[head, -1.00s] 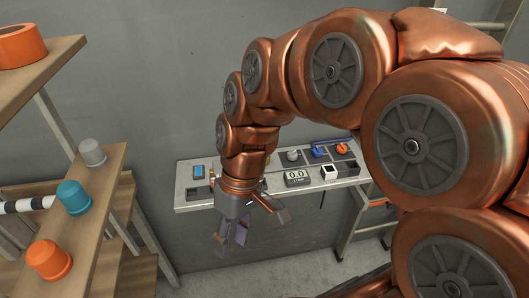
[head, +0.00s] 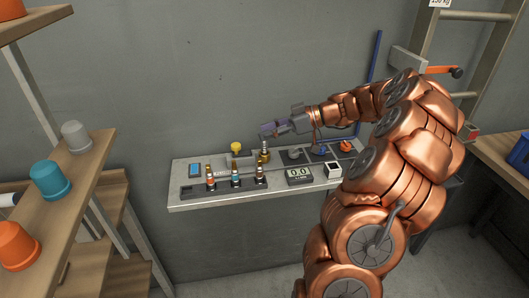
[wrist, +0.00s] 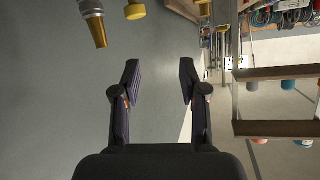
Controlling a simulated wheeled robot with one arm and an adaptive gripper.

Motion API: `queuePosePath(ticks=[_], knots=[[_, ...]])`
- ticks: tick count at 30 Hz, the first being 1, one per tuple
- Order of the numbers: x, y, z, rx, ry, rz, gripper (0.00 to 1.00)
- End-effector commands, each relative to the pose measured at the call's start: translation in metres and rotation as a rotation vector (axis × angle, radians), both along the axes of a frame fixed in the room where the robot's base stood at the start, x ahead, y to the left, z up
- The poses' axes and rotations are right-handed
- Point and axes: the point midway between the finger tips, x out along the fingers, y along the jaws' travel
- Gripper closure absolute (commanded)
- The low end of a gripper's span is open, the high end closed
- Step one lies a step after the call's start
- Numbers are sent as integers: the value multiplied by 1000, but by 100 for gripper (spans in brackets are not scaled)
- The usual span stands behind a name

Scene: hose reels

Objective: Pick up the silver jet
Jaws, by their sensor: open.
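Several small upright nozzle-like pieces stand in a dark rack (head: 222,187) at the bench's front left: one with an orange band (head: 211,180), one with a blue band (head: 235,178), and a darker one (head: 260,175). I cannot tell which is the silver jet. A taller silver-and-brass fitting (head: 264,152) stands behind them; it also shows at the top left of the wrist view (wrist: 93,20). My gripper (head: 268,131) is above and behind this fitting, pointing left. In the wrist view its fingers (wrist: 158,85) are apart, with nothing between them.
A yellow knob (head: 236,146) is left of the tall fitting. A display (head: 299,175), white cube (head: 333,170), and blue (head: 318,149) and orange (head: 346,146) parts are on the bench (head: 190,202). Shelves with cups (head: 50,181) stand left, a ladder (head: 480,60) right.

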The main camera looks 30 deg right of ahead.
Motion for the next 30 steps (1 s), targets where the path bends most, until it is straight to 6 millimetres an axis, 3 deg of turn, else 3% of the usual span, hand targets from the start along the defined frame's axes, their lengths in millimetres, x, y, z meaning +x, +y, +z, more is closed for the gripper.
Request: queuePosePath(ticks=[1, 3, 6, 9, 30], knots=[[1, -21, -10, -3, -39, -29, 57], [0, -43, -13, -17, -91, -55, 57], [0, -63, -17, -32, -138, -80, 57], [1, -69, -19, -39, -159, -89, 57], [48, -22, -42, -40, -162, -88, 57]])
